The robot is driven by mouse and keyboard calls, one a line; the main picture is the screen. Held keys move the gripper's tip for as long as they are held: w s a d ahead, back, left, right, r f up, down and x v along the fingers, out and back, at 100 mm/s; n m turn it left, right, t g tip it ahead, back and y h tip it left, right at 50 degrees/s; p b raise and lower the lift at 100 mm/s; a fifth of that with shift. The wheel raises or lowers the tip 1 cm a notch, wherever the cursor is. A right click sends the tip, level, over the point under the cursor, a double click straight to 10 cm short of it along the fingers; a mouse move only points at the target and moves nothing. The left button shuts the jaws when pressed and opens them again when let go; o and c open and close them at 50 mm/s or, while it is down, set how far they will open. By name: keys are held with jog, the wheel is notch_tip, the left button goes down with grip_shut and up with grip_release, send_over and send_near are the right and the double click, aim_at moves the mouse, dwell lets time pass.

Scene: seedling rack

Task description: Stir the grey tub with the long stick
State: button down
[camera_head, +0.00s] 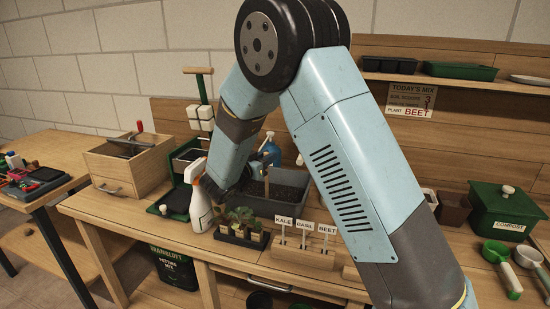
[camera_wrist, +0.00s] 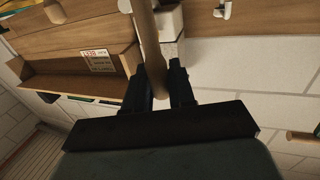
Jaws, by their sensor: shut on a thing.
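The grey tub (camera_head: 275,208) stands on the bench with dark soil in it, partly hidden by my arm. A long wooden stick (camera_wrist: 146,38) runs between the two black fingers of my gripper (camera_wrist: 160,82) in the wrist view. My gripper is shut on it. In the head view, a short upright length of wood (camera_head: 267,184), apparently this stick, shows at the tub's left part. I cannot tell how deep its lower end reaches. The gripper's fingers are hard to make out in the head view, beside the tub's left side.
A white spray bottle (camera_head: 200,198), a seedling tray (camera_head: 240,238) and a label block (camera_head: 296,256) with KALE, BASIL and BEET signs stand in front and left. A blue bottle (camera_head: 270,148) is behind the tub. A green compost bin (camera_head: 500,212) and scoops (camera_head: 497,252) are right.

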jog(key=shift+s+a, duration=0.1)
jog(key=shift+a, duration=0.2)
